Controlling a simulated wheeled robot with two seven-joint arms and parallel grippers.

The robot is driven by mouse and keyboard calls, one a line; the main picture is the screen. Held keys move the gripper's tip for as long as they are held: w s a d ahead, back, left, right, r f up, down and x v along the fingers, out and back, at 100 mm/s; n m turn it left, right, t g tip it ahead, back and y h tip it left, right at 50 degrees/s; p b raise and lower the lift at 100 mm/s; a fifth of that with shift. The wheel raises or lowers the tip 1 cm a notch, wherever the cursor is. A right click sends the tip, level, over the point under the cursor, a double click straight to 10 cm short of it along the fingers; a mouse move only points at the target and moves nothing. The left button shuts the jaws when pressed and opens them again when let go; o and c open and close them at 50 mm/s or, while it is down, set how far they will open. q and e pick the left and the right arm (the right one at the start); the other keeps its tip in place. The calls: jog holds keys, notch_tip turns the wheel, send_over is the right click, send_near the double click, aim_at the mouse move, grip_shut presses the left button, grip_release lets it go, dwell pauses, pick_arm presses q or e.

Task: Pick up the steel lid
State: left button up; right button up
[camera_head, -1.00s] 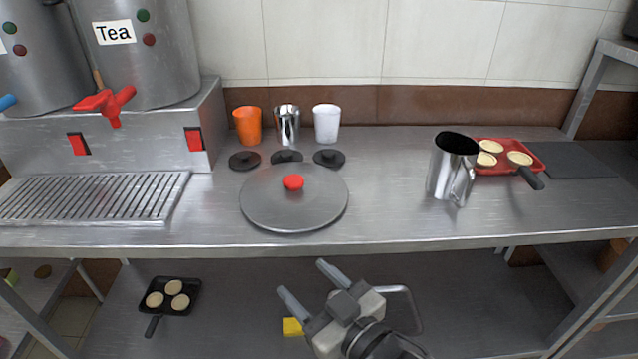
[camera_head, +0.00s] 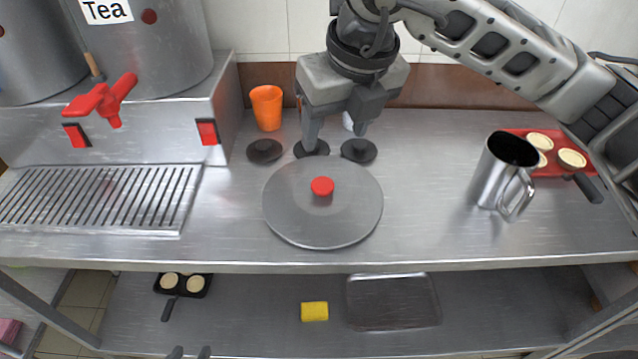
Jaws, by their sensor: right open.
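The steel lid (camera_head: 290,213) is a round grey disc with a red knob (camera_head: 322,186), lying flat on the counter near its front edge. My right gripper (camera_head: 335,138) comes in from the upper right, pointing down with its fingers apart and empty. The red knob is uncovered and not between the fingers.
An orange cup (camera_head: 267,107) stands behind the lid; other cups are mostly hidden by my right gripper. A steel pitcher (camera_head: 497,170) and red tray (camera_head: 550,168) are at right. The drip grate (camera_head: 100,197) is at left. Counter between lid and pitcher is free.

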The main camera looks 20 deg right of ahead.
aim_at(323, 184)
jog(key=x, duration=0.5)
jog(key=p+x, duration=0.1)
jog(key=x, duration=0.4)
jog(key=d+p+x, duration=0.1)
jog(key=x, duration=0.4)
jog(key=shift+w+f, duration=0.15)
jog(key=shift+w, duration=0.25)
jog(key=c, duration=1.1)
